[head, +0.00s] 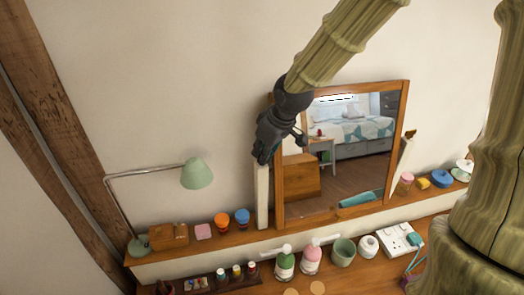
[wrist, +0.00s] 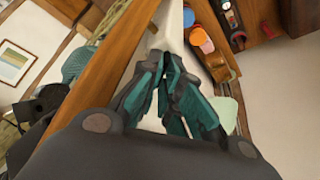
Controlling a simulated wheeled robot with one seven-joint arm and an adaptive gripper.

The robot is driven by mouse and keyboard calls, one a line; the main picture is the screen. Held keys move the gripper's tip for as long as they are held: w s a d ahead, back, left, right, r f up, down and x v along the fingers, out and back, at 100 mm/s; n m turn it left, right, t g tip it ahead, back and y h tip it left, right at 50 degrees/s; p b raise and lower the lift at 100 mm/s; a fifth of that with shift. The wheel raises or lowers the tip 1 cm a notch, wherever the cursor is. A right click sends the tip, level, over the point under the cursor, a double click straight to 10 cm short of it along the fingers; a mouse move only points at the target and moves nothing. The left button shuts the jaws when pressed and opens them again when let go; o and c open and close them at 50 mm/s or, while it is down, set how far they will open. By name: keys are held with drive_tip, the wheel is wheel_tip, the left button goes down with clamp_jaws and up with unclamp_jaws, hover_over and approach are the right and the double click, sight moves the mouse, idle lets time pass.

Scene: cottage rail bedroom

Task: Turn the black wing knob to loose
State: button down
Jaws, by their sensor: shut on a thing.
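My gripper (head: 264,157) is at the left side of the wood-framed mirror (head: 407,101), at the top of the pale left post (head: 262,200). In the wrist view my gripper (wrist: 168,62) has its dark and teal fingers drawn together at the post (wrist: 172,24), beside the mirror's wooden frame (wrist: 118,54). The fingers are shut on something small. The black wing knob cannot be made out; my fingers hide that spot, so its angle cannot be told.
A green lamp (head: 195,173), a wooden box (head: 168,235) and orange (head: 222,220) and blue (head: 242,217) jars stand left of the mirror. Pump bottles (head: 285,262), a green cup (head: 343,252) and a white socket strip (head: 400,239) stand below. The wall above the lamp is clear.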

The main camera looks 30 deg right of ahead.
idle(0.4)
drive_tip(key=c, duration=1.6)
unclamp_jaws()
